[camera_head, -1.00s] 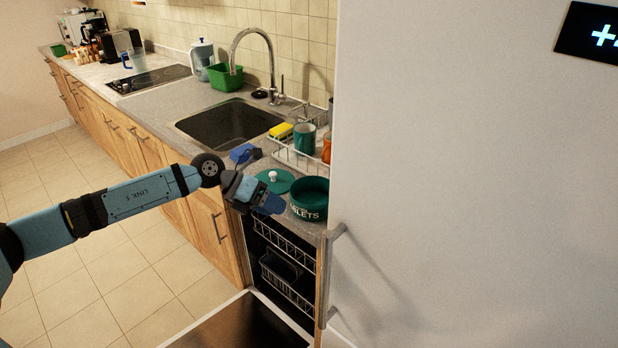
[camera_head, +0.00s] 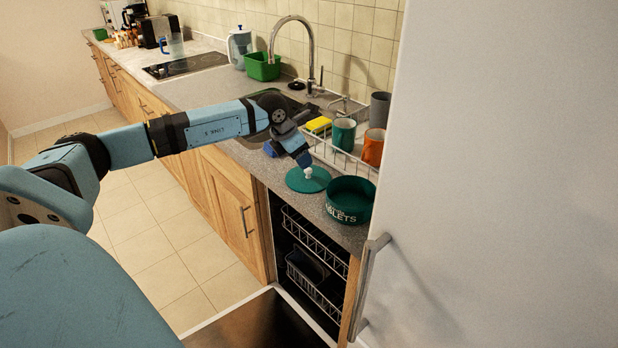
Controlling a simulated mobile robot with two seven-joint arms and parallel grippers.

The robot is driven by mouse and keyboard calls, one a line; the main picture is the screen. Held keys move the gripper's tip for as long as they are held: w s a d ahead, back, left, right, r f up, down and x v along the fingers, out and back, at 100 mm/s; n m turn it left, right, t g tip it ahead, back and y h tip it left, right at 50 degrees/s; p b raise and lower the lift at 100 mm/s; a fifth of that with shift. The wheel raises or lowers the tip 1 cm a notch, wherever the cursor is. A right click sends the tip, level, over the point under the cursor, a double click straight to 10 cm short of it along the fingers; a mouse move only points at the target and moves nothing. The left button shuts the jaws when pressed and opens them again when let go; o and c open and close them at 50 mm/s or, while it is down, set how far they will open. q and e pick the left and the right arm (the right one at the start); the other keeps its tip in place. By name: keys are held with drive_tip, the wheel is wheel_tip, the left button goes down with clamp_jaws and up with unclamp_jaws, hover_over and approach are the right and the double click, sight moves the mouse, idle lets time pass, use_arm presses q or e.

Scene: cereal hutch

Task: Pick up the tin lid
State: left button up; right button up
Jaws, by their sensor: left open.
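The tin lid (camera_head: 302,184) is a round teal disc with a small white knob. It lies flat on the grey counter, beside an open teal tin (camera_head: 349,208) with white lettering. My left gripper (camera_head: 287,156) is open, with its blue fingers apart, and it is empty. One finger shows just above the knob in the picture, the other further left near the sink edge. I cannot tell whether that finger touches the knob. My right gripper is not in view.
A wire rack with a teal mug (camera_head: 343,134), an orange mug (camera_head: 373,148) and a yellow sponge (camera_head: 318,124) stands behind the lid. A tall white panel (camera_head: 490,200) closes off the right. The dishwasher (camera_head: 305,265) below stands open.

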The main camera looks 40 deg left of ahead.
sight(308, 169)
use_arm(q)
drive_tip(key=x, duration=0.6)
drive_tip(key=shift+w+a+r+p, duration=0.1)
drive_tip(key=shift+w+p, duration=0.2)
drive_tip(key=c, duration=1)
drive_tip(key=shift+r, duration=0.1)
